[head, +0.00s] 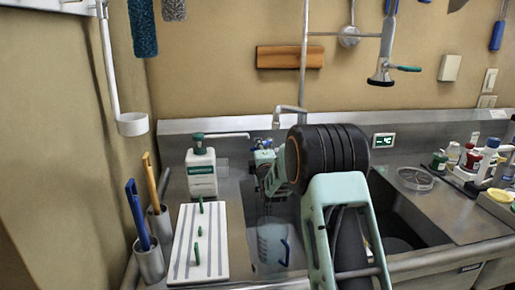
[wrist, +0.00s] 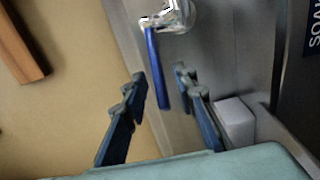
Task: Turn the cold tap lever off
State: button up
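In the wrist view the cold tap lever (wrist: 157,70) is a slim blue bar hanging from a chrome tap body (wrist: 172,17). My gripper (wrist: 160,76) is open. Its two dark fingers stand on either side of the lever, the lower end of the lever between the fingertips with space on both sides. In the head view my gripper (head: 266,165) is over the sink, in front of the back wall. My arm hides much of the tap there; its bent metal spout (head: 290,109) shows above. I cannot tell whether water runs.
A translucent jug (head: 271,246) stands in the sink basin below my gripper. A white soap bottle (head: 201,172) and a striped white board (head: 198,243) are to the left.

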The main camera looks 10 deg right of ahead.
jog(key=shift+w, duration=0.4)
grip_shut()
